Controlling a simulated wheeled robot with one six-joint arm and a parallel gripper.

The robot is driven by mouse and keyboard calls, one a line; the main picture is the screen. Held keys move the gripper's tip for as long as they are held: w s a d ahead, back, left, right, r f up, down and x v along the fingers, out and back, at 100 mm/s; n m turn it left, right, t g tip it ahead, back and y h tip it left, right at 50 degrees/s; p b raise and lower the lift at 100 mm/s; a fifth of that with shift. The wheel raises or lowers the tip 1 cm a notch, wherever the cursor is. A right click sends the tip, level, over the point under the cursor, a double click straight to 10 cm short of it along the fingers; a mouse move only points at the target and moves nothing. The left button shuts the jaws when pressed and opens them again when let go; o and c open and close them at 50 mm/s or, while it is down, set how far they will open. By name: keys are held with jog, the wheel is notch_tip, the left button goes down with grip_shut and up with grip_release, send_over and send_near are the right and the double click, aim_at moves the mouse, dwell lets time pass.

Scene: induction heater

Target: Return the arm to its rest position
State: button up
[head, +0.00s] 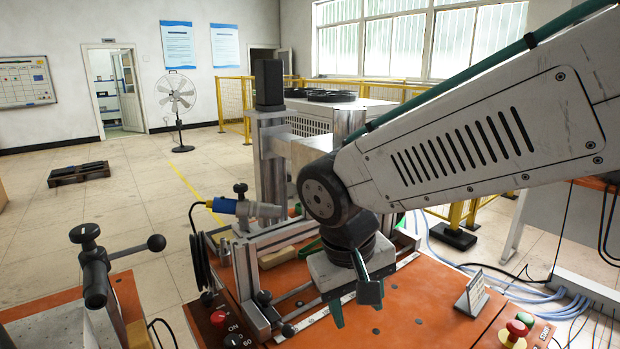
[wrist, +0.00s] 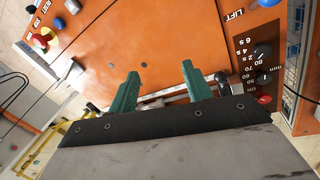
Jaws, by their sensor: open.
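My arm reaches in from the right in the head view and bends down at the elbow. My gripper (head: 354,305) hangs over the orange bench top (head: 420,320), its two green fingers pointing down. In the wrist view my gripper (wrist: 157,82) shows its green fingers spread apart with nothing between them. The orange bench top (wrist: 140,40) lies beyond the fingertips. I cannot tell the exact height of the fingers above it.
A metal machine frame (head: 272,160) stands behind my gripper. A clamp with black handles (head: 95,265) is at left. Yellow railing (head: 235,100) stands behind.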

jog(key=s+d+r+m+y, duration=0.1)
jog(key=s+d+m, duration=0.1)
jog(key=s+d, duration=0.4)
jog(key=s+d+r+m+y, duration=0.1)
jog(key=s+d, duration=0.5)
jog(key=d, duration=0.7)
jog(key=shift+s+d+r+m, duration=0.35)
jog(key=shift+r+m, duration=0.15)
jog(key=shift+r, duration=0.2)
jog(key=shift+c, duration=0.2)
